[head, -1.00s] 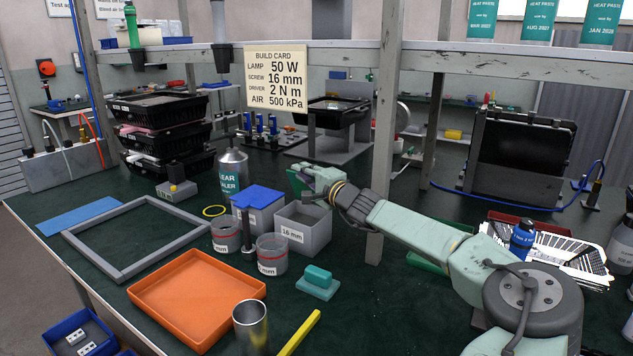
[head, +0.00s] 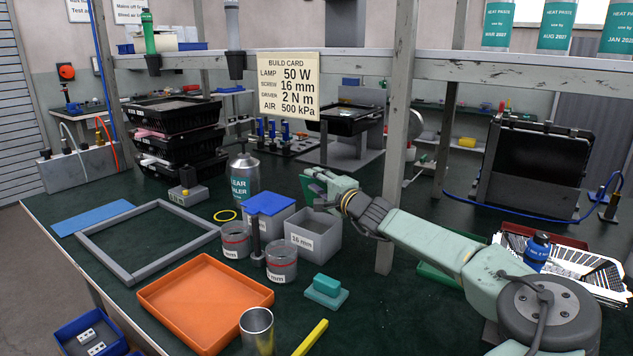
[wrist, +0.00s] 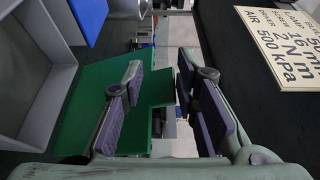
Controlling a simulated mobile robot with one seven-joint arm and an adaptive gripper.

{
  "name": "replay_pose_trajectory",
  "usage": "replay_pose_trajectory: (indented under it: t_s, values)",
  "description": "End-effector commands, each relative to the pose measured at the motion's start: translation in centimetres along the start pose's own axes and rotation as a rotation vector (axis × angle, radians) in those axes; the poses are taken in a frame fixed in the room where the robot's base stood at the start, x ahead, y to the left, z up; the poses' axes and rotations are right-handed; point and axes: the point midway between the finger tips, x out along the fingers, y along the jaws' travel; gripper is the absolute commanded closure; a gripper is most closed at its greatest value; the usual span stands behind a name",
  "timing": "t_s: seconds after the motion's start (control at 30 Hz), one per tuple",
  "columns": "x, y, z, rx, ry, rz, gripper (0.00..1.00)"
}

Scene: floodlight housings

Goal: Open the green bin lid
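The green lid (head: 309,188) stands raised at the back of the open grey bin (head: 316,242) labelled 16 mm, partly hidden by my gripper. In the wrist view the lid (wrist: 82,108) is a flat green plate beside the grey bin wall (wrist: 45,75). My gripper (head: 322,180) is at the lid, above the back of the bin. In the wrist view my gripper (wrist: 160,68) has its fingers apart. The left finger overlaps the green plate, and the plate's edge shows in the gap. I cannot tell whether they touch.
A bin with a blue lid (head: 270,203) stands left of the grey bin. Clear jars (head: 281,262), a teal block (head: 327,287) and an orange tray (head: 205,300) are in front. A shelf post (head: 395,150) stands close right. The build card (head: 288,85) hangs above.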

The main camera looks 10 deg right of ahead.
Motion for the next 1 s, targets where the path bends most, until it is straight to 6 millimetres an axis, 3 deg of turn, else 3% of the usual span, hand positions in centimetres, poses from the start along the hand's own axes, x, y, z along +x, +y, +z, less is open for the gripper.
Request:
replay_pose_trajectory:
  t_s: [1.0]
  values:
    - [-6.5, -2.9, -1.8, -0.001, 0.002, -0.001, 0.73]
